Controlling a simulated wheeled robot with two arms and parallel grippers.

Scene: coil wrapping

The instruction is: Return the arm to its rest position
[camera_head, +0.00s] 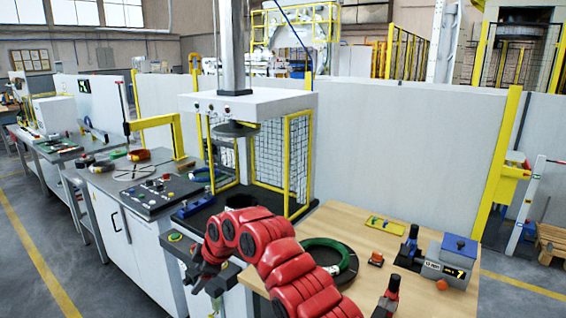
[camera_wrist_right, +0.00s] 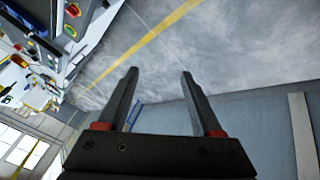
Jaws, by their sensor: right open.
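My right arm (camera_head: 272,250), red and jointed, reaches in from the bottom of the head view and bends to the left in front of the benches. My right gripper is small and partly hidden at the arm's far end in the head view. In the right wrist view my right gripper (camera_wrist_right: 160,90) shows two dark fingers spread apart with nothing between them. Behind them are grey floor and a yellow floor line. My left gripper is in neither view. A green coil (camera_head: 326,256) lies on a dark round plate on the wooden table, right of my arm.
The wooden table (camera_head: 345,222) also bears a blue-topped box (camera_head: 450,262), a small orange item (camera_head: 376,259) and a yellow piece (camera_head: 388,225). A caged press (camera_head: 250,105) and a control panel (camera_head: 150,193) stand left of it. Open floor (camera_head: 30,225) lies at the left.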

